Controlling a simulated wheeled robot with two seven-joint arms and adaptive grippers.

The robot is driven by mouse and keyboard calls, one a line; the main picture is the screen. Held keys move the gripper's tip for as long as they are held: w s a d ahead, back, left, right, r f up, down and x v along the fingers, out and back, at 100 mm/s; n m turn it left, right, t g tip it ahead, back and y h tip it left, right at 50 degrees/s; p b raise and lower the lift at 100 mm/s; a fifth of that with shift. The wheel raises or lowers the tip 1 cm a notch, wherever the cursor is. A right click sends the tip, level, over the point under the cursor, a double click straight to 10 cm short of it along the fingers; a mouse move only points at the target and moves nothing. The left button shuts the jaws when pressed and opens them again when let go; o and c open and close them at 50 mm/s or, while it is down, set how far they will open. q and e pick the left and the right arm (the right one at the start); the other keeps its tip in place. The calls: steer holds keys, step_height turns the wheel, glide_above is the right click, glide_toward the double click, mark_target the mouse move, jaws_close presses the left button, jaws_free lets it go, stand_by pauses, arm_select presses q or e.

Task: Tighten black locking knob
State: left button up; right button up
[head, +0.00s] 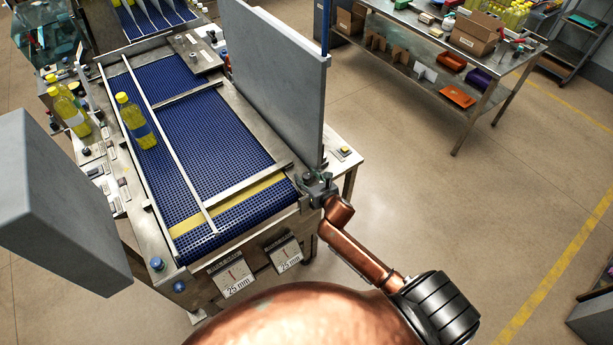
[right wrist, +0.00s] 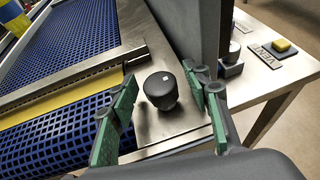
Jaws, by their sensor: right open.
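The black locking knob (right wrist: 160,91), with a small white mark on its top, stands upright on a steel plate at the conveyor's corner in the right wrist view. My right gripper (head: 318,184) is over the near right corner of the conveyor (head: 215,135). Its fingers with green pads are open and spread, one on each side of the knob in the picture, with visible gaps; I see no contact. In the head view the gripper largely covers the knob. A metal lane divider rail (head: 167,142) runs along the blue belt. My left gripper is not in view.
A tall grey panel (head: 275,75) stands close beside the right gripper, and another grey slab (head: 55,205) is at the left. A yellow bottle (head: 136,121) stands on the belt. Two "25 mm" scale plates (head: 234,278) are on the front. Floor at right is free.

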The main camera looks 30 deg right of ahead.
steer(key=shift+c, duration=0.2)
steer(key=c, duration=1.2)
steer(key=shift+o, duration=0.2)
steer(key=shift+m, duration=0.3)
